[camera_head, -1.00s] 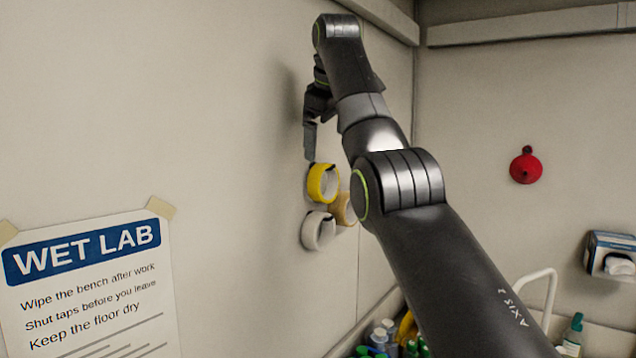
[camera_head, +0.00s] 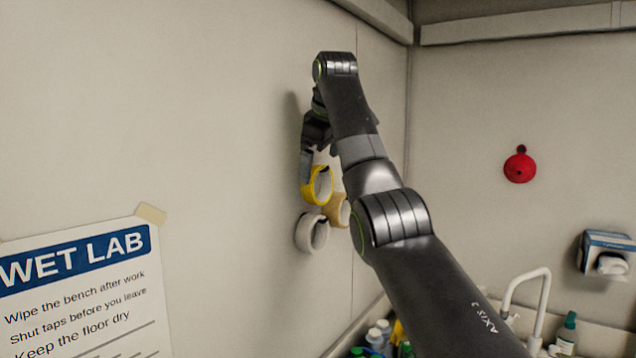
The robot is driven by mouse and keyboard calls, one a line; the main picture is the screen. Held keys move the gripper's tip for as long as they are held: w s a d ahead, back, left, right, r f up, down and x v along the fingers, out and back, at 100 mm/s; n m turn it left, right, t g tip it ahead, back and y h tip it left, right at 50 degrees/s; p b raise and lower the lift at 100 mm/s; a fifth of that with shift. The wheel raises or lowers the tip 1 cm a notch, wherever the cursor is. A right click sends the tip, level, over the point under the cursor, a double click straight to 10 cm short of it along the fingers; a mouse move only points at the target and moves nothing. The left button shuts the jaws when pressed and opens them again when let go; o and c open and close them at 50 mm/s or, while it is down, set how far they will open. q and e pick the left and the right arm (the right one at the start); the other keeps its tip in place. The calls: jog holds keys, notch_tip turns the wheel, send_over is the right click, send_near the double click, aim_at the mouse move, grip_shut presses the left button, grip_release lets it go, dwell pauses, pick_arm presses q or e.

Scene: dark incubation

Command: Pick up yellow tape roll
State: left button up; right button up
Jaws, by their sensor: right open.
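The yellow tape roll (camera_head: 327,191) hangs on the left wall, above a white roll (camera_head: 321,236) and a tan roll (camera_head: 342,212). My right gripper (camera_head: 308,172) is open, pointing down at the yellow roll from above. One finger overlaps the roll's upper left edge in the picture. The other finger is mostly hidden behind my arm, and I cannot tell whether either touches the roll. My left gripper is not in view.
A red funnel (camera_head: 520,165) and a glove box (camera_head: 604,253) hang on the right wall. Bottles (camera_head: 377,338) and a white tap (camera_head: 525,285) stand below. A WET LAB sign (camera_head: 84,290) is taped to the left wall.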

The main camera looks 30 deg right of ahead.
jog(key=p, duration=0.3)
send_over(319, 201)
jog(key=w, duration=0.1)
jog(key=shift+d+f, duration=0.2)
jog(key=shift+f, duration=0.9)
jog(key=shift+d+f, duration=0.2)
jog(key=shift+f, duration=0.9)
jog(key=shift+w+d+f, duration=0.1)
jog(key=shift+w+f, duration=0.1)
jog(key=shift+f, duration=0.15)
jog(key=shift+s, duration=0.1)
jog(key=shift+c, duration=1.1)
jog(key=c, duration=0.7)
